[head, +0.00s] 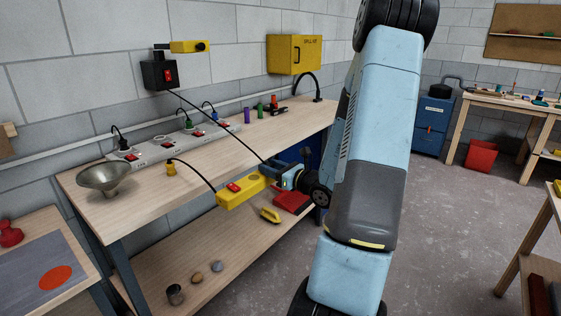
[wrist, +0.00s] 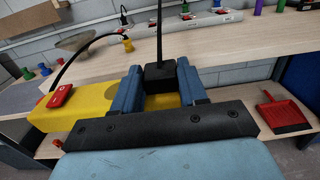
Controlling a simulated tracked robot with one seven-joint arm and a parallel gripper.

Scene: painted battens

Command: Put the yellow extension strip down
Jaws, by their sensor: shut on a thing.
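The yellow extension strip (head: 228,200) hangs in my gripper (head: 272,173), at the front edge of the workbench (head: 150,196). Its red switch faces up. In the wrist view the strip (wrist: 88,108) runs left from between the two blue fingers of my gripper (wrist: 160,88), which are shut on it. A black plug (wrist: 160,75) sits between the fingers, with a cord rising from it. Another black cord arcs from the strip's left end to a yellow plug (head: 171,168) on the bench top. The strip's right end is partly hidden by my gripper.
A metal funnel (head: 104,179) and a grey socket strip (head: 150,151) with several plugs stand on the bench. A black switch box (head: 159,74) hangs on the wall. The lower shelf holds a red dustpan (head: 291,201) and a yellow brush (head: 270,215). The bench top's front middle is clear.

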